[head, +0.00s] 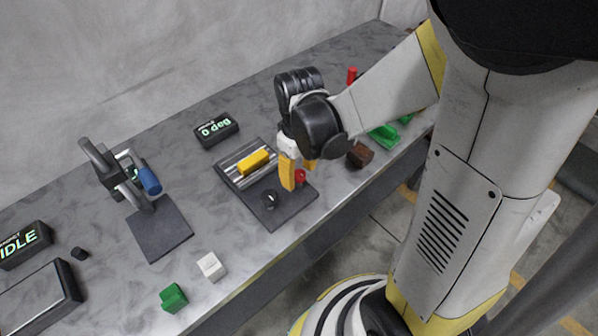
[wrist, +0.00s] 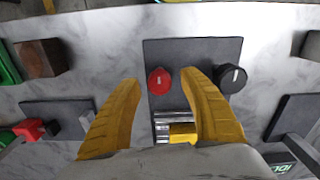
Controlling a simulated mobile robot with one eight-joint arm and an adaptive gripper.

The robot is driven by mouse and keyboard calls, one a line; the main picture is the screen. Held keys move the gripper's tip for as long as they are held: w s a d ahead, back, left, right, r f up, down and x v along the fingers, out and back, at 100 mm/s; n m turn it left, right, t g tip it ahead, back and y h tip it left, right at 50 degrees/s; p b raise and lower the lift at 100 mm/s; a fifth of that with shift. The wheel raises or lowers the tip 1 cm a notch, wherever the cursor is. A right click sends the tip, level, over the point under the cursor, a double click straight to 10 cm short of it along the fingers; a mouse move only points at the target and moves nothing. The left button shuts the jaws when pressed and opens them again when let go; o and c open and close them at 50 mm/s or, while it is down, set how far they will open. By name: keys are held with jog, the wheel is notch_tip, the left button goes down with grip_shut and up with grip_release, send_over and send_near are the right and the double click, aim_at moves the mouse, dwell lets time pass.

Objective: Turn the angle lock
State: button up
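A dark base plate (head: 246,202) lies on the bench with a yellow block (head: 253,161) on a metal rail. A red round knob (head: 300,177) and a black knob (head: 270,199) with a white mark sit on the plate. In the wrist view, the red knob (wrist: 160,82) lies between my fingertips and the black knob (wrist: 230,78) is to their right. I cannot tell which knob is the angle lock. My gripper (head: 299,178) points down with its yellow fingers (wrist: 160,79) apart, nothing held. Contact with the red knob cannot be made out.
A display (head: 216,130) reading "0 deg" stands behind the plate. A lever device with a blue handle (head: 150,181) is to its left. A white cube (head: 211,266) and a green block (head: 173,297) lie near the front edge. A brown block (head: 360,155) is at right.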

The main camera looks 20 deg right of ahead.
aim_at(299, 173)
notch_tip(299, 173, up, 12)
dwell(0.6)
jog(key=s+r+m+t, duration=0.3)
jog(key=s+m+t, duration=0.2)
jog(key=t, duration=0.2)
jog(key=shift+s+r, duration=0.2)
jog(key=shift+s, duration=0.15)
